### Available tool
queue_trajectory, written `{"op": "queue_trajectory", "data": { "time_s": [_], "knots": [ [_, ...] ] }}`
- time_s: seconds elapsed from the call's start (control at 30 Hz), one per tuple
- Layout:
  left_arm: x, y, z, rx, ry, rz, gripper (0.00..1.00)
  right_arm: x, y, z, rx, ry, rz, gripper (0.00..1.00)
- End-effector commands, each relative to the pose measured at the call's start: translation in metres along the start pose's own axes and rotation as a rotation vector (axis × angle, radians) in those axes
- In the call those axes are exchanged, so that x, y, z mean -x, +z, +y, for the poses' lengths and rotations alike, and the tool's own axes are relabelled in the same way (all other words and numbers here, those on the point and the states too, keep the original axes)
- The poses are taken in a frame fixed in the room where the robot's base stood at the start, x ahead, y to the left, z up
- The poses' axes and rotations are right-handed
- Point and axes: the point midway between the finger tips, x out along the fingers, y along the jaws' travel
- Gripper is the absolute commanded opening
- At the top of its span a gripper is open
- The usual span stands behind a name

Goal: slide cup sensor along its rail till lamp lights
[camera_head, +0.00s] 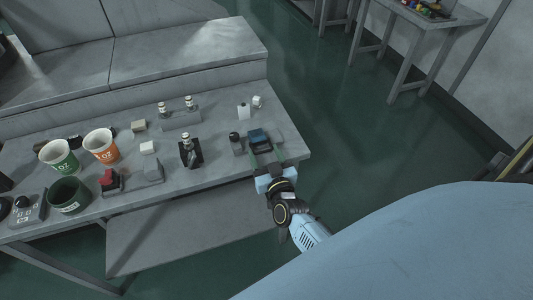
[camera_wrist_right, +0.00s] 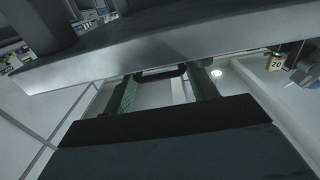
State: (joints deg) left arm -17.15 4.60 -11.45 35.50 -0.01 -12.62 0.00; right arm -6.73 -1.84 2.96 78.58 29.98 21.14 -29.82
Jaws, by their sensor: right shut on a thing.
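My right gripper (camera_head: 263,153) reaches over the table's right end. In the right wrist view, the two fingers (camera_wrist_right: 166,88) stand on either side of a dark bar (camera_wrist_right: 160,72). The rail under the block is hidden or too small to make out. A small dark round knob on a grey base (camera_head: 236,142) stands just left of the block. I cannot tell whether it is the lamp, and no lit lamp shows. My left gripper is not in view.
A green cup (camera_head: 59,155), an orange cup (camera_head: 101,144) and a dark green bowl (camera_head: 69,195) stand at the left. A black fixture (camera_head: 190,152), a red-topped device (camera_head: 110,180) and small white pieces (camera_head: 243,111) share the table (camera_head: 215,171). Open floor lies to the right.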

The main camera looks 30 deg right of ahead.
Motion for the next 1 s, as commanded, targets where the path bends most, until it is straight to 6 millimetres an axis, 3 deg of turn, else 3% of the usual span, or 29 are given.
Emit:
{"op": "queue_trajectory", "data": {
  "time_s": [0.17, 0.2, 0.27, 0.67, 1.0],
  "knots": [
    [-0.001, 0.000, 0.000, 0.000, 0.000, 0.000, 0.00, 0.000, 0.001, -0.001, 0.000, -0.001, -0.001, 0.17],
    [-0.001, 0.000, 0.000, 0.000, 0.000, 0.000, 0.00, 0.000, 0.001, -0.001, 0.000, -0.001, -0.001, 0.62],
    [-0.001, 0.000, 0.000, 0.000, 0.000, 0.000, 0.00, 0.000, 0.001, -0.001, 0.000, -0.001, -0.001, 0.69],
    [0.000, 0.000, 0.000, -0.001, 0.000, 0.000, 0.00, 0.009, 0.002, 0.000, 0.000, -0.001, -0.003, 0.69],
    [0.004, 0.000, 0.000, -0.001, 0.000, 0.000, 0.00, 0.080, 0.001, 0.000, 0.000, -0.001, -0.004, 0.69]
  ]
}}
